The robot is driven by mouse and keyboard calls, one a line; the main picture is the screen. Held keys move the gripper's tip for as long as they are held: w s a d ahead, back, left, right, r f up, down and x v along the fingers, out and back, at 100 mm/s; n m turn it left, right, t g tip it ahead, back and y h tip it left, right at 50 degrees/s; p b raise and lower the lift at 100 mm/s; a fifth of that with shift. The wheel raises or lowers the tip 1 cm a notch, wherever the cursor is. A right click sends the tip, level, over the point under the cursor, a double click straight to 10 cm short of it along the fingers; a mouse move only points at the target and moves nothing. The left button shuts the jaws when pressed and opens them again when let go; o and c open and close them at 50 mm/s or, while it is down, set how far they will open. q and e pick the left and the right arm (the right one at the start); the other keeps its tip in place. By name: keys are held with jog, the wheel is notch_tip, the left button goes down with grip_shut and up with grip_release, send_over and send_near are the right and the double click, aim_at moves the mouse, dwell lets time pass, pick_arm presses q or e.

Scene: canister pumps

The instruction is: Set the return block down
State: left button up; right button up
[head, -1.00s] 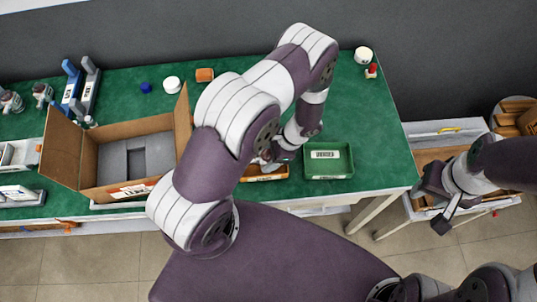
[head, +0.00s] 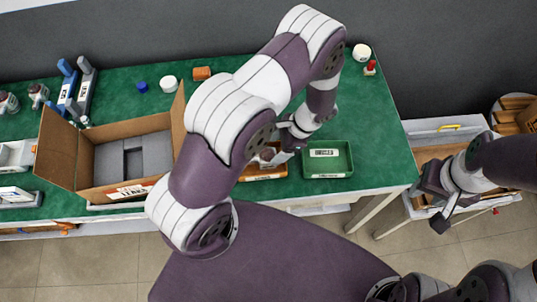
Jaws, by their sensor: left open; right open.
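My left gripper (head: 277,143) is open above the orange tray (head: 265,177), partly hidden by my own arm. A small greyish piece (head: 267,155) shows at the tray, just below and left of the gripper. It may be the return block, but it is too small and too covered to tell. The gripper looks apart from the tray. My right gripper (head: 442,208) is open and empty at the far right, over the drawer unit.
A green labelled tray (head: 327,172) stands right of the orange one. An open cardboard box (head: 120,192) with grey foam is at left.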

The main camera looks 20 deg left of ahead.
pick_arm(q)
jog(key=s+r+n+t+h, duration=0.2)
jog(key=r+n, duration=0.3)
jog(key=r, duration=0.4)
jog(key=s+a+r+n+t+h, duration=0.1)
jog(key=s+r+n+t+h, duration=0.1)
jog(key=r+n, duration=0.4)
notch_tip(320, 180, up, 4)
jog(key=s+h, duration=0.1)
jog(key=s, duration=0.1)
jog(key=shift+s+b, duration=0.35)
jog(key=shift+b, duration=0.05)
jog(key=shift+w+r, duration=0.1)
